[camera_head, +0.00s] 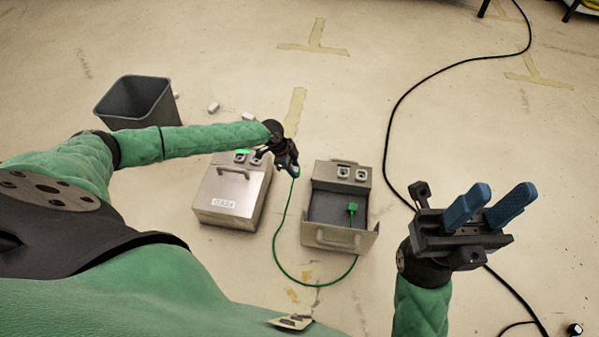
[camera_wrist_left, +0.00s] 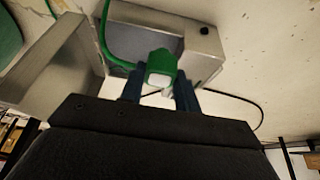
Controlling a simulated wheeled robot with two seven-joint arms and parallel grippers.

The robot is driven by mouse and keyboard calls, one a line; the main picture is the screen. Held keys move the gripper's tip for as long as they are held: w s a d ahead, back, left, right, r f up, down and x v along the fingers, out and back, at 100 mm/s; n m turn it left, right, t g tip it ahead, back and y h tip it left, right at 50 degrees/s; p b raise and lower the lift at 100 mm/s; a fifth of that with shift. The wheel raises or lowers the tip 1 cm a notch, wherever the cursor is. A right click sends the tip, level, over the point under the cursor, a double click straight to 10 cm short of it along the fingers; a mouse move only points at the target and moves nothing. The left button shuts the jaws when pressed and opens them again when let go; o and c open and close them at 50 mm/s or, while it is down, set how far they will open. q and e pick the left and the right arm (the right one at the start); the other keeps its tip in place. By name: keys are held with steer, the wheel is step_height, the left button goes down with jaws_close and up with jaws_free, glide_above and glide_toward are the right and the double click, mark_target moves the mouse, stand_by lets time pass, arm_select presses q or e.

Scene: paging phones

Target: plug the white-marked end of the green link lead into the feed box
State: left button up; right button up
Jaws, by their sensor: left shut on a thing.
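My left gripper (camera_head: 291,168) is shut on a green plug (camera_wrist_left: 161,66) of the green link lead (camera_head: 277,240). White shows on this plug's end between the blue fingers in the left wrist view. The gripper is above the gap between two metal boxes, near the upper right corner of the closed feed box (camera_head: 232,190). This box has a white label on its front and sockets along its back. The lead loops over the floor to a second green plug (camera_head: 352,208) in the open box (camera_head: 362,225). My right gripper (camera_head: 490,206) is open and empty at the right.
A dark grey bin (camera_head: 137,102) stands at the upper left, with small white pieces (camera_head: 213,107) on the floor beside it. A black cable (camera_head: 397,105) runs down the right side. The floor beyond the boxes is mostly clear.

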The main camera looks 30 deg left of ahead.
arm_select(q)
steer(key=shift+a, duration=0.15)
steer(key=w+a+b, duration=0.2)
steer(key=a, duration=0.9)
steer(key=shift+w+a, duration=0.25)
steer(key=shift+a, duration=0.1)
steer(key=w+a+b, duration=0.2)
steer(key=a+b, duration=0.1)
steer(key=a, duration=0.6)
steer(key=shift+a, duration=0.2)
stand_by(0.7)
